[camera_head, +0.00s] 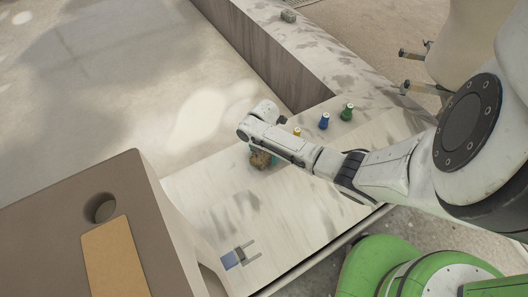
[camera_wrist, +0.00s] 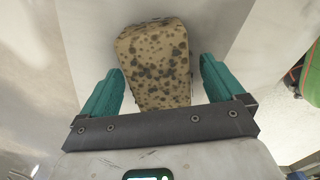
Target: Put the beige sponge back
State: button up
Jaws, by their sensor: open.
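The beige sponge (camera_wrist: 155,65) is a speckled block with dark spots. In the wrist view it lies between the two teal fingers of my gripper (camera_wrist: 158,85), with a narrow gap showing at the right finger and little or none at the left. In the head view the sponge (camera_head: 260,159) shows below the end of my arm, over the pale worktop, and my gripper (camera_head: 274,160) is mostly hidden behind the arm. My gripper is open around the sponge. I cannot tell exactly how the sponge rests on the surface.
A yellow bottle (camera_head: 297,132), a blue bottle (camera_head: 324,121) and a green bottle (camera_head: 347,112) stand right of my arm on the pale worktop (camera_head: 215,195). A blue-and-grey item (camera_head: 238,257) lies near the front. A brown block with a hole (camera_head: 75,205) fills the lower left.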

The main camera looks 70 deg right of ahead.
notch_tip(320, 180, up, 12)
jog(key=p, duration=0.4)
jog(key=w+a+r+m+t+y, duration=0.1)
jog(key=w+a+r+m, duration=0.15)
jog(key=a, duration=0.85)
jog(key=w+a+r+m+t+y, duration=0.15)
jog(key=w+a+m, duration=0.25)
jog(key=a, duration=0.6)
jog(key=s+a+m, duration=0.5)
jog(key=s+a, duration=0.1)
jog(key=s, duration=0.2)
jog(key=s+d+r+m+h, duration=0.1)
jog(key=s+m, duration=0.1)
jog(key=s, duration=0.3)
jog(key=s+d+r+m+g+h, duration=0.1)
jog(key=s+d+m, duration=0.1)
jog(key=s, duration=0.3)
jog(key=shift+s+d+r+h, duration=0.15)
jog(key=shift+d+r+h, duration=0.1)
jog(key=shift+r+h, duration=0.15)
jog(key=shift+g, duration=0.25)
jog(key=shift+c, duration=0.2)
